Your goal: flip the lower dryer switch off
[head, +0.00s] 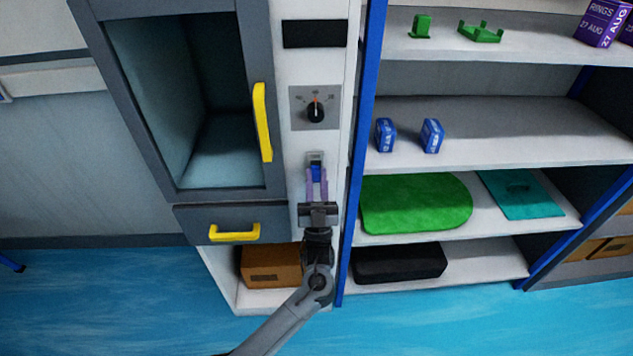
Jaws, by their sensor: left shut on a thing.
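The dryer (190,194) stands at the left of the head view, with a pale control panel (312,66) along its right side. The lower switch is a small blue part (316,174) on a grey plate low on that panel. My left gripper (316,176) reaches up from below. Its two purple-tinted fingers are on either side of the blue switch and closed on it. The gripper body hides the panel just below the switch. Whether the switch is tilted up or down is too small to tell. My right gripper is not in view.
A rotary knob (315,111) sits above the switch, with a black display (314,34) higher up. Yellow handles (262,122) are to the left. A blue shelf post (362,150) stands close on the right, beside shelves with blue boxes (432,136) and a green mat (415,203).

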